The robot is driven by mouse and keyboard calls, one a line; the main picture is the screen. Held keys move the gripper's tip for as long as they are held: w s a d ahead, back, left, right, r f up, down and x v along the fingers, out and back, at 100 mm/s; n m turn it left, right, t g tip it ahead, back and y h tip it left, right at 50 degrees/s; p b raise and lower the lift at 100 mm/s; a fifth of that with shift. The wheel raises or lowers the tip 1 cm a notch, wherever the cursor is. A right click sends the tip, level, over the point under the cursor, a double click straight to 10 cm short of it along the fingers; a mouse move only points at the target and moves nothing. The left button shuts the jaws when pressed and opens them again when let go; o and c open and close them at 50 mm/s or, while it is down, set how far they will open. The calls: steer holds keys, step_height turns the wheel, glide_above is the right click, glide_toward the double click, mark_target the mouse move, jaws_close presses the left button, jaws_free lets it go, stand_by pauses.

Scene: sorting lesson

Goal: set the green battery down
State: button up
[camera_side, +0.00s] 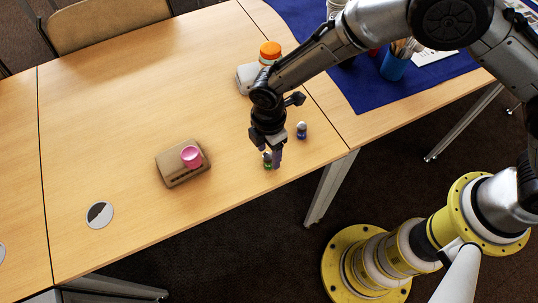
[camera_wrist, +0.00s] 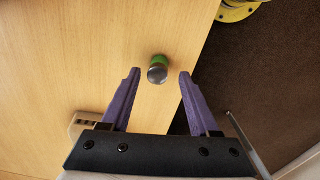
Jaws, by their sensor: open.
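The green battery (camera_side: 267,161) stands upright on the wooden table close to its front edge in the side view. In the wrist view the green battery (camera_wrist: 157,70) shows a green body and a silver-grey top. My gripper (camera_wrist: 158,73) is open, its two purple fingers apart on either side of the battery with a gap on both sides. In the side view my gripper (camera_side: 274,158) is low over the table, and its fingers partly hide the battery.
An orange-lidded container (camera_side: 270,52) and a blue cloth (camera_side: 350,75) are at the back. The table edge is close by.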

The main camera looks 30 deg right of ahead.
mark_target(267, 157)
step_height(267, 157, up, 11)
steer(key=shift+a, duration=0.25)
steer(key=s+d+r+m+t+y, duration=0.1)
steer(key=s+d+r+m+t, duration=0.15)
steer(key=d+r+m, duration=1)
steer(key=s+d+r+m+t, duration=0.1)
steer(key=s+d+r+m, duration=0.2)
steer(key=s+d, duration=0.5)
steer(key=s+d+r+m+t+h, duration=0.1)
steer(key=s+d+r+m+t, duration=0.1)
steer(key=s+d, duration=0.6)
steer(key=d+r+m, duration=0.1)
steer(key=d+m, duration=0.1)
steer(key=d, duration=0.2)
steer(key=shift+s, duration=0.2)
steer(key=shift+o, duration=0.5)
steer(key=shift+s+f, duration=0.2)
steer(key=shift+s, duration=0.2)
